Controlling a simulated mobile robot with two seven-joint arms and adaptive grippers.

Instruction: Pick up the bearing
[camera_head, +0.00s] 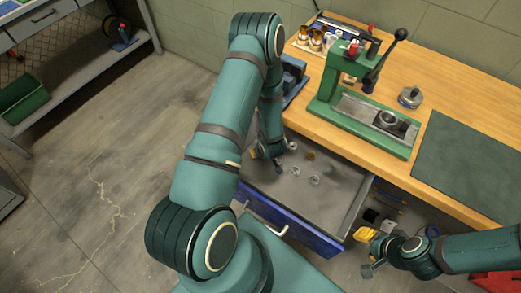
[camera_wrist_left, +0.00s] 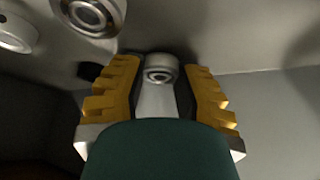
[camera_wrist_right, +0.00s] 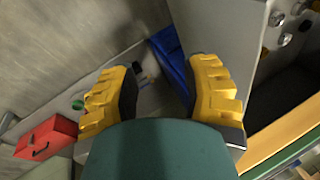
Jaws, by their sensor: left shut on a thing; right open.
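In the head view my left gripper (camera_head: 268,153) is at the drawer's left back part, partly hidden by my own arm. More round metal parts lie in the drawer (camera_head: 335,205), one at its middle (camera_head: 314,180) and another nearby (camera_head: 294,171). A larger bearing (camera_wrist_left: 92,12) shows at the top of the left wrist view. My right gripper (camera_head: 367,253) is open and empty, right of the drawer.
The wooden bench (camera_head: 450,90) carries a green arbor press (camera_head: 345,85) with a ring-shaped part (camera_head: 389,118) on its base, a small metal part (camera_head: 410,97) and a dark mat (camera_head: 470,160). A red box (camera_wrist_right: 47,138) shows in the right wrist view. The floor at left is clear.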

